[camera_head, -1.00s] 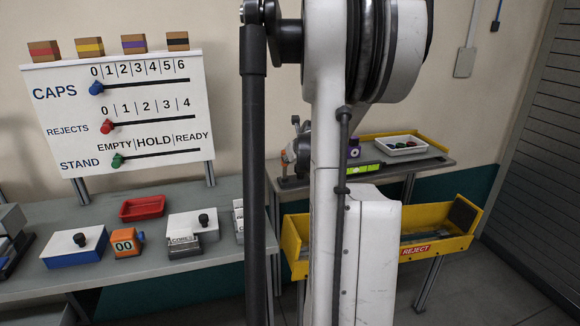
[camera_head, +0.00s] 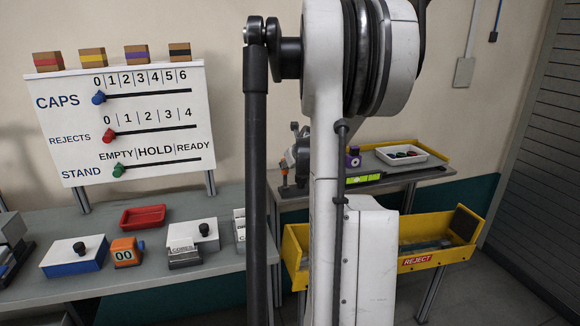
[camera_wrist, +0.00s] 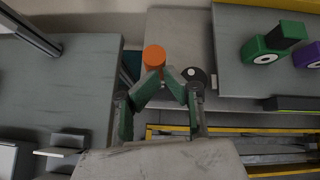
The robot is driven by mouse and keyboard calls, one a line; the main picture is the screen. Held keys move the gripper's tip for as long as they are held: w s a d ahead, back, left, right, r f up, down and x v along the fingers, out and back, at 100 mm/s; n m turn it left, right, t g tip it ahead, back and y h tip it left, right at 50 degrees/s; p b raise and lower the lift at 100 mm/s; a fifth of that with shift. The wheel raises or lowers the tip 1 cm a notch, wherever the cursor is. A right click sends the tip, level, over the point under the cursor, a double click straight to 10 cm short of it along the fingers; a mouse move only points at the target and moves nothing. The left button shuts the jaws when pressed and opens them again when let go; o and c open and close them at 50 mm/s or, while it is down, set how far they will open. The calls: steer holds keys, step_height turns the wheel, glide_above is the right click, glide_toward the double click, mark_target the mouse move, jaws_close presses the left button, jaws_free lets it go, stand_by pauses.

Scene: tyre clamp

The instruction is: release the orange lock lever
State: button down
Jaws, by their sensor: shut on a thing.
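The orange lock lever (camera_wrist: 154,56) shows in the wrist view as a round orange end at the tips of my gripper (camera_wrist: 162,78). The two green fingers are drawn in and shut on it. The rest of the lever is hidden below its end. In the head view a small orange part (camera_head: 284,178) stands by the dark, round clamp unit (camera_head: 300,150) on the back bench.
Green (camera_wrist: 268,46) and purple (camera_wrist: 308,55) parts lie right of my gripper in the wrist view. A yellow reject bin (camera_head: 450,250) is in front of the back bench. A white tray (camera_head: 423,157) sits on that bench. A counter board (camera_head: 125,165) stands at left.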

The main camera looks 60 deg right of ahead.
steer(key=shift+w+d+r, duration=0.1)
steer(key=shift+w+r, duration=0.05)
steer(key=shift+r, duration=0.1)
steer(key=s+a+r, duration=0.1)
steer(key=s+r, duration=0.1)
steer(key=r, duration=0.2)
steer(key=s+a+r+p, duration=0.1)
steer(key=s+a+r, duration=0.1)
steer(key=r, duration=0.3)
steer(key=shift+s+a+r, duration=0.2)
steer(key=shift+s+a, duration=0.05)
steer(key=shift+s, duration=0.55)
